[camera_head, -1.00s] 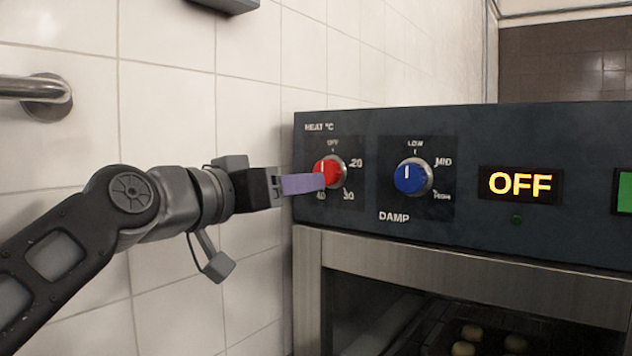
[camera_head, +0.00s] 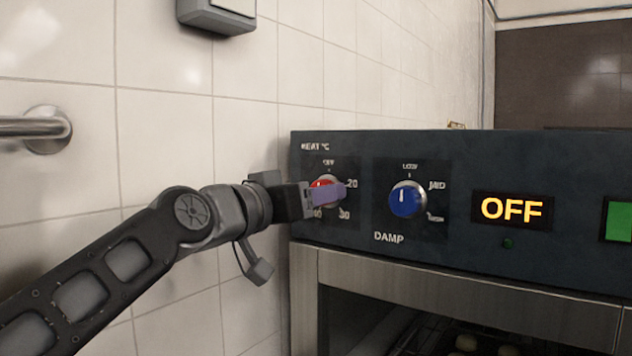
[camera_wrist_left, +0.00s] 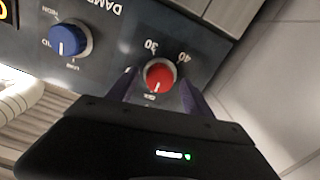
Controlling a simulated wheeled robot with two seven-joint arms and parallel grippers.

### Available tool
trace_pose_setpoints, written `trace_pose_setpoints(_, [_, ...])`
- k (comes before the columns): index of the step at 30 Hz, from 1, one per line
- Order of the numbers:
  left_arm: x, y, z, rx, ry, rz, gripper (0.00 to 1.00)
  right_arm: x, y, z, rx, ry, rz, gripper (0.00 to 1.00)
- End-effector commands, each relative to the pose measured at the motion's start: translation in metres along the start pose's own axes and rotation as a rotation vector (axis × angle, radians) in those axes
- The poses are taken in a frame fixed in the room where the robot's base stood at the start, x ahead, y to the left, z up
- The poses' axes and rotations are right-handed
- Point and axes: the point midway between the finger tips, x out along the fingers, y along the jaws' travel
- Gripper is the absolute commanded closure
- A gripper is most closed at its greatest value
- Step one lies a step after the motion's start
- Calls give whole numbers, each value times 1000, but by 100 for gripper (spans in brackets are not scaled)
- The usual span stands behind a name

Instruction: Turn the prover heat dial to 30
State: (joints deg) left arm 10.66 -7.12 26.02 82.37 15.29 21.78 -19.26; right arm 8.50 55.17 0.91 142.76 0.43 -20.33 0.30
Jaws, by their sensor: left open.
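The red heat dial (camera_head: 319,184) is on the left of the prover's dark panel (camera_head: 450,150). It also shows in the left wrist view (camera_wrist_left: 159,73), where its white line points to the OFF mark. My left gripper (camera_head: 329,195) is open at the dial, and its purple fingers hide part of it in the head view. In the left wrist view the fingers (camera_wrist_left: 160,93) stand on either side of the dial with gaps; I cannot tell whether they touch it. The 30 mark (camera_head: 344,214) is at the dial's lower right in the head view. My right gripper is not in view.
A tiled wall (camera_head: 165,120) with a metal rail (camera_head: 40,128) is at the left.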

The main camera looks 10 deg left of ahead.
Motion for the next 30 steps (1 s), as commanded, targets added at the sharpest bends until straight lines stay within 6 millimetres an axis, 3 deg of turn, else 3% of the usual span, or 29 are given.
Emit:
trace_pose_setpoints(11, [9, 0, 1, 1, 0, 0, 41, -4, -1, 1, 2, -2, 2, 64])
trace_pose_setpoints(30, [9, 0, 0, 0, 1, 0, 92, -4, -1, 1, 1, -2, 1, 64])
